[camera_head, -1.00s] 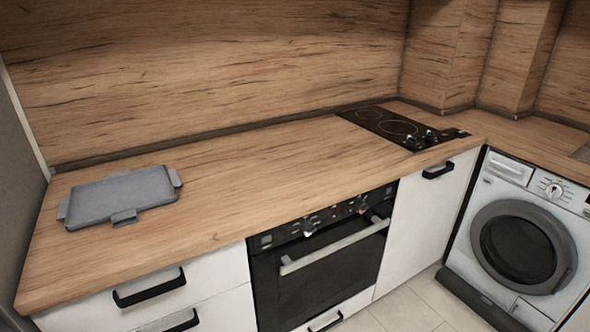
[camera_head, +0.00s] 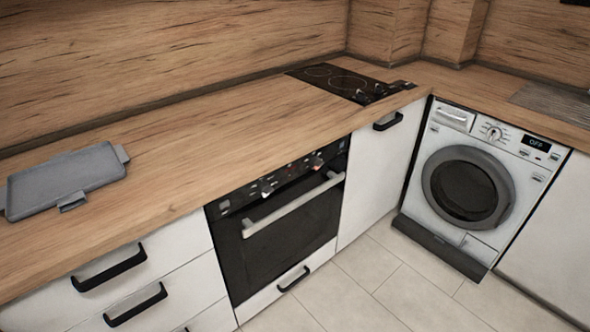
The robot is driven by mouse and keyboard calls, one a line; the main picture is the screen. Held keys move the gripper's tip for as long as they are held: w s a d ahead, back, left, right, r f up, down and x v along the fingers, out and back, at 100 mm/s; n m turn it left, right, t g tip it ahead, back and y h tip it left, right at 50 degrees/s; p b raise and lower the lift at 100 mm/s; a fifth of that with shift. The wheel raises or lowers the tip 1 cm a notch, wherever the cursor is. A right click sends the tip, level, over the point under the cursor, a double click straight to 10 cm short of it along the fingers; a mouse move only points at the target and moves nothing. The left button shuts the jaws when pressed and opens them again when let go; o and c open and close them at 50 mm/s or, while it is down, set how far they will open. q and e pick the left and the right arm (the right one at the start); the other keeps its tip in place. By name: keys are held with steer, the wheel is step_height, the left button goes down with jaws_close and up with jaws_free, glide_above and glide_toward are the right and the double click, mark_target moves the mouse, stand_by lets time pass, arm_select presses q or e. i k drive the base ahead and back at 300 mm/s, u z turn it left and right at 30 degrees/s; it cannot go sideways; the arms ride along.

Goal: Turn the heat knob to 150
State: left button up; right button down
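The black oven (camera_head: 283,238) is built in under the worktop, with its door shut and a light bar handle (camera_head: 292,204) across it. Its control panel (camera_head: 280,178) runs along the top edge. One knob (camera_head: 267,189) shows left of the panel's middle and another knob (camera_head: 316,162) shows near its right end. The markings are too small to read, so I cannot tell which is the heat knob or where it points. Neither of my grippers is in view.
A grey tray (camera_head: 62,177) lies on the wooden worktop (camera_head: 200,132) at left. A black hob (camera_head: 342,82) is at the back. A washing machine (camera_head: 478,180) with a display reading OFF stands at right. The tiled floor (camera_head: 385,275) in front is clear.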

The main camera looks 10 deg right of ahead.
mark_target(315, 163)
steer(key=u, duration=0.2)
steer(key=i, duration=0.95)
steer(key=z, duration=0.55)
